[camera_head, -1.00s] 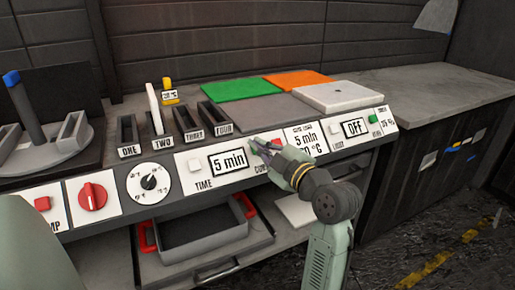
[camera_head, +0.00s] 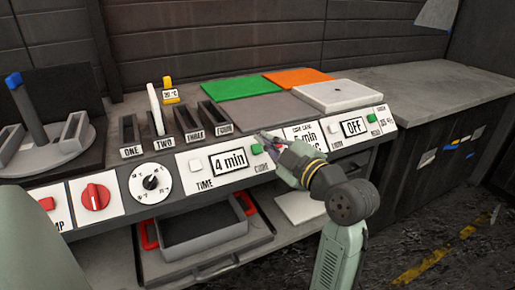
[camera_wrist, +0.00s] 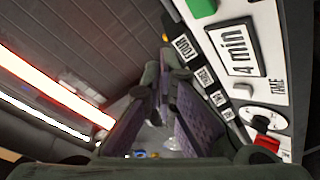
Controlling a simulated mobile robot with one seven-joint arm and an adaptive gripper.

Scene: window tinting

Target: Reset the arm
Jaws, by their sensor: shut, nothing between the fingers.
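My gripper (camera_head: 264,140) is shut and empty. In the head view it is just in front of the control panel, beside the green CURE button (camera_head: 257,149) and to the right of the timer display (camera_head: 230,161), which reads 4 min. My arm reaches up from the lower right. In the wrist view the shut fingers (camera_wrist: 160,75) point along the panel. The display (camera_wrist: 237,48) and part of the green button (camera_wrist: 201,7) show at the upper right. The fingers look apart from the button.
Slots labelled ONE to FOUR (camera_head: 187,126) stand on the bench, with green (camera_head: 240,87) and orange (camera_head: 298,77) sheets and a white plate (camera_head: 343,95) behind the panel. A grey tray (camera_head: 204,232) with red handles sits below. The grey counter (camera_head: 425,85) at right is clear.

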